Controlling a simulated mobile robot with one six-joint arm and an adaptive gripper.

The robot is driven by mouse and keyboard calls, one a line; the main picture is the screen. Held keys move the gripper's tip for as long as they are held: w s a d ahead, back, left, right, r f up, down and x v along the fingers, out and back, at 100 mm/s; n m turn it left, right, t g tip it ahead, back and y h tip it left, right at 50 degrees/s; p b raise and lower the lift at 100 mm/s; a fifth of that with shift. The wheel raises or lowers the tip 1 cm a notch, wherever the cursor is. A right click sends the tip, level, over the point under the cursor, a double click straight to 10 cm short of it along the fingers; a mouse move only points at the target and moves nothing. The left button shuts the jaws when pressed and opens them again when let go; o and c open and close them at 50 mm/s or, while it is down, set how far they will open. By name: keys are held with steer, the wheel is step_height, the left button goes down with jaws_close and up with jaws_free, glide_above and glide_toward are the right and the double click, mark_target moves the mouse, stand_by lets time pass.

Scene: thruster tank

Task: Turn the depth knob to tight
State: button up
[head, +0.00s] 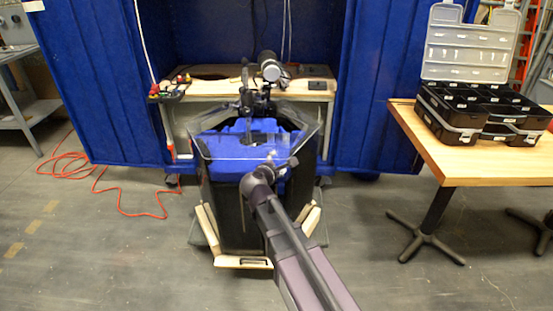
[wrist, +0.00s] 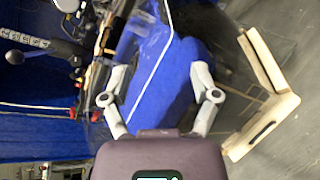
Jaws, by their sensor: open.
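The depth knob cannot be picked out for certain in either view. In the wrist view, a pale strip with dark markings (wrist: 24,39) and a dark round-ended part (wrist: 41,43) show at the upper left, among black and metal fittings. In the head view, black fittings (head: 247,92) and a silver cylinder (head: 269,70) stand behind the tank. The clear-walled tank with blue inside (head: 215,145) is in the middle. My gripper (wrist: 158,78) is open and empty, its fingers spread over the blue area. In the head view it is small, at the tank's front edge (head: 270,160).
A wooden table (head: 470,165) with black organizer cases (head: 460,110) is at the right. An orange cable (head: 125,190) lies on the left floor. Wooden framing (head: 240,262) surrounds the tank's base.

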steer(key=s+d+f+m+g, duration=0.7)
steer(key=s+d+f+m, duration=0.15)
steer(key=d+m, duration=0.3)
steer(key=s+d+f+m+g+y, duration=0.2)
steer(key=s+m+g, duration=0.1)
steer(key=s+m, duration=0.2)
steer(key=s+d+f+m+g+y, duration=0.2)
steer(key=s+m, duration=0.3)
steer(key=s, duration=0.4)
steer(key=shift+d+f+g+y, duration=0.2)
steer(key=shift+f+g+y, duration=0.45)
steer(key=shift+g, duration=0.25)
steer(key=c, duration=0.3)
steer(key=shift+a+r, duration=0.1)
